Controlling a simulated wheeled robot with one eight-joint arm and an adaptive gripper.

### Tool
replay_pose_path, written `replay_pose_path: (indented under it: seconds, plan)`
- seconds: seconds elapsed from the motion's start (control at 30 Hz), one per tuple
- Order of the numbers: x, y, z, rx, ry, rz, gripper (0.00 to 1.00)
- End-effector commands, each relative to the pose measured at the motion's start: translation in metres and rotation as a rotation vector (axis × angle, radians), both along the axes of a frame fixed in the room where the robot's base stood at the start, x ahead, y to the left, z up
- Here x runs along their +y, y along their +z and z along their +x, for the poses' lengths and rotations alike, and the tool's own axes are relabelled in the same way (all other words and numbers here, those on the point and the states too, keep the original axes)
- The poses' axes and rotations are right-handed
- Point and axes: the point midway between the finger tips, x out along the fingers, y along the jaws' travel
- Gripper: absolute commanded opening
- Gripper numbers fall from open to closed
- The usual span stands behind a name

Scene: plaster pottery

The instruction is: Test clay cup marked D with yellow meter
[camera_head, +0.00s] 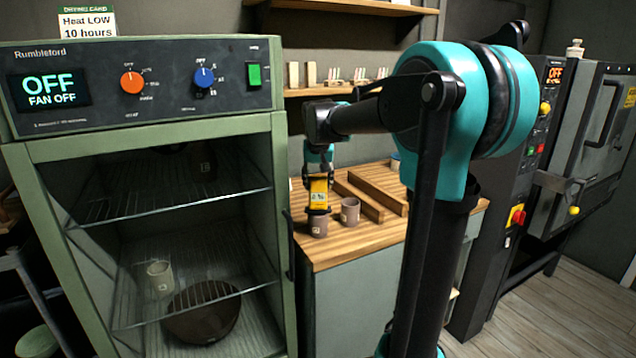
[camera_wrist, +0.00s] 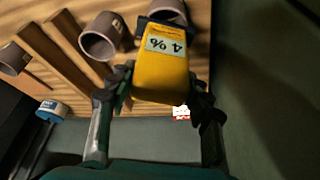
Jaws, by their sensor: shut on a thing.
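My gripper (camera_head: 318,178) is shut on the yellow meter (camera_head: 318,192), which hangs upright with its dark lower end at the top of a brown clay cup (camera_head: 318,227). I cannot tell whether they touch. This cup has a small pale mark that is too small to read. A second brown cup (camera_head: 350,211) stands just to its right. In the wrist view my gripper (camera_wrist: 160,88) holds the meter (camera_wrist: 163,75), whose display reads 4 % upside down. The cup behind the meter (camera_wrist: 170,9) is partly hidden; another cup (camera_wrist: 101,38) lies to its left in the picture.
The wooden counter (camera_head: 352,246) carries wooden bars (camera_head: 378,190) behind the cups. The open green drying cabinet (camera_head: 278,230) stands close on the left, with a pale cup (camera_head: 160,276) inside. A shelf (camera_head: 318,90) is above; a kiln (camera_head: 597,150) stands right.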

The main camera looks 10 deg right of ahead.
Motion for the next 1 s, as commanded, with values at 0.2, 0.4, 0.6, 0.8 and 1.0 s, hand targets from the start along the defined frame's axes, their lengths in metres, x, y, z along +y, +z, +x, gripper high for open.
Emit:
replay_pose_path:
  seconds: [0.2, 0.4, 0.6, 0.8, 1.0]
  plan:
    - [0.0, 0.001, -0.001, 0.003, 0.0, 0.0, 0.26]
    - [0.0, 0.016, -0.001, 0.002, 0.0, 0.0, 0.26]
    - [0.0, 0.031, -0.001, 0.001, 0.0, 0.0, 0.26]
    - [0.0, 0.045, 0.0, 0.001, 0.0, 0.0, 0.26]
    - [0.0, 0.059, 0.0, 0.001, 0.0, 0.0, 0.26]
